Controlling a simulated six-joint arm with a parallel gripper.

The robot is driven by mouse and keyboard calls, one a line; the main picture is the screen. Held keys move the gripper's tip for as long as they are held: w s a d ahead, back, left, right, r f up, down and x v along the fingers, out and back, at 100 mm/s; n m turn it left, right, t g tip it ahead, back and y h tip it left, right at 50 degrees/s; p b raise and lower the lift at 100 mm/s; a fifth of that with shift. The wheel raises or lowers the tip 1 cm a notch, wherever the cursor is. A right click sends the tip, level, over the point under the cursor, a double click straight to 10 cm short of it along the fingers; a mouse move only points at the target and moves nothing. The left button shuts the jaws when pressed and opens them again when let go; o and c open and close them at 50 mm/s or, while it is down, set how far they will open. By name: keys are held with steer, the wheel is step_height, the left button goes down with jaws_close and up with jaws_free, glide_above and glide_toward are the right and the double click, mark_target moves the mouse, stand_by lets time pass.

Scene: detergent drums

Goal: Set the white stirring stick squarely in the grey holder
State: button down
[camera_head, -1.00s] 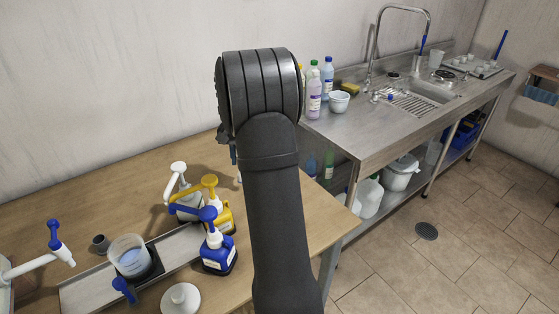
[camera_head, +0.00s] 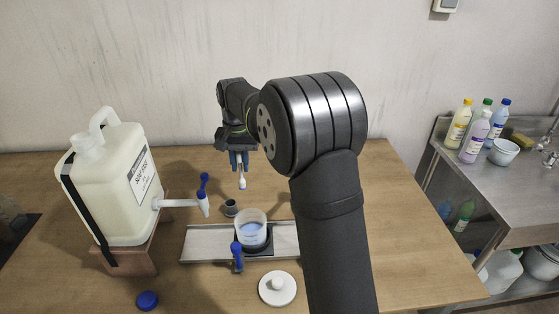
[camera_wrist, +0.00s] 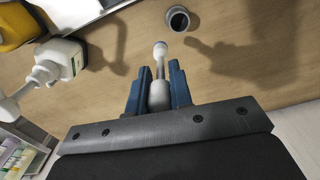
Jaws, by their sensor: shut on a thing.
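My gripper (camera_head: 239,160) has blue fingers and is shut on the white stirring stick (camera_head: 242,182), which points down from it, above the table behind the holder. In the wrist view, the stick (camera_wrist: 160,60) sits between the fingers (camera_wrist: 159,88), its thick part gripped and its small end pointing away from my wrist. The grey holder (camera_head: 230,207) is a small dark-mouthed cup standing upright on the table. It also shows in the wrist view (camera_wrist: 178,19), slightly right of the stick's end and apart from it. The holder looks empty.
A measuring cup of blue liquid (camera_head: 251,232) stands on a tray (camera_head: 202,243) in front of the holder. A large jug (camera_head: 112,185) with a white tap (camera_head: 180,203) stands to the left. A white lid (camera_head: 277,288) lies in front. A white pump bottle (camera_wrist: 60,60) shows at left.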

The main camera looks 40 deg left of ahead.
steer(key=shift+n, duration=0.4)
steer(key=shift+s+a+f, duration=0.3)
steer(key=shift+s+f, duration=0.2)
steer(key=shift+s, duration=0.15)
steer(key=shift+s+a+f, duration=0.35)
steer(key=shift+s+f, duration=0.15)
steer(key=shift+s, duration=0.2)
steer(key=shift+s+a+f, duration=0.3)
steer(key=shift+s+f, duration=0.2)
steer(key=shift+s, duration=0.15)
steer(key=shift+f, duration=0.8)
steer(key=shift+f, duration=1.65)
steer(key=c, duration=0.8)
jaws_free()
